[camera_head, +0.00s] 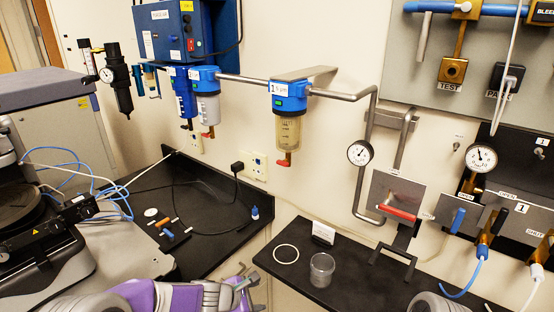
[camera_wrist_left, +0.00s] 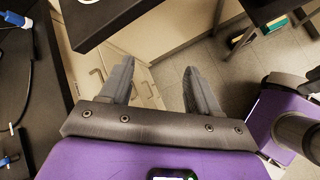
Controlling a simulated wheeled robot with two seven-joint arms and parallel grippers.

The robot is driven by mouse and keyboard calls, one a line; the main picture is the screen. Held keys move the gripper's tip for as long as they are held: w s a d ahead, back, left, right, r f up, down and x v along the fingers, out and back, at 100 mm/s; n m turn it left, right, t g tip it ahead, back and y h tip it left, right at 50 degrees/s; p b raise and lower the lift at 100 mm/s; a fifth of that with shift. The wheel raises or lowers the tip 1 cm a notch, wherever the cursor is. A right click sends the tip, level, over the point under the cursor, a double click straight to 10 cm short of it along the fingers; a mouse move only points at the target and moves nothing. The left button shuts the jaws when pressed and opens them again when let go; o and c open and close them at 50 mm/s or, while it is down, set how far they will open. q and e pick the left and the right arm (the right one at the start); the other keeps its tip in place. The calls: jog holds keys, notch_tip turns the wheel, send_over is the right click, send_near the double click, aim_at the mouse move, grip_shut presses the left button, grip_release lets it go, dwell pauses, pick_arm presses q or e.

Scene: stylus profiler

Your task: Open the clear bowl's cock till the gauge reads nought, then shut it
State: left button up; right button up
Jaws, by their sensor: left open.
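A filter with a blue head and a yellowish see-through bowl (camera_head: 289,132) hangs from the wall pipe, with a red cock (camera_head: 283,160) beneath it. Another blue-headed filter to its left has a greyish clear bowl (camera_head: 208,108), also with a red cock (camera_head: 208,133). A round gauge (camera_head: 360,153) sits on the pipe right of the yellowish bowl; its reading is too small to tell. My left gripper (camera_head: 251,280) is low at the bottom of the head view, well below the bowls. In the left wrist view its fingers (camera_wrist_left: 157,70) are apart and empty. My right gripper is out of view.
A black bench (camera_head: 345,275) holds a clear cup (camera_head: 321,269), a white ring (camera_head: 286,254) and a small card (camera_head: 324,231). A second gauge (camera_head: 481,158) stands by the valve panels at right. A black bench corner (camera_head: 205,255) lies left.

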pick_arm(q)
jog(key=w+d+r+n+t+h+p, duration=0.1)
jog(key=w+r+n+t, duration=0.15)
jog(key=r, duration=0.65)
jog(key=w+d+r+n+t+h+p, duration=0.1)
jog(key=w+r+n+t, duration=0.15)
jog(key=r, duration=0.75)
jog(key=n+t+h+p, duration=0.2)
jog(key=n+t, duration=0.1)
send_near(281, 164)
jog(key=w, duration=0.1)
jog(key=shift+p+x, duration=0.75)
jog(key=shift+x, duration=2.95)
jog(key=shift+s+d, duration=0.15)
jog(key=shift+d, duration=0.05)
jog(key=c, duration=1.1)
jog(key=shift+o, duration=0.2)
jog(key=shift+n, duration=0.3)
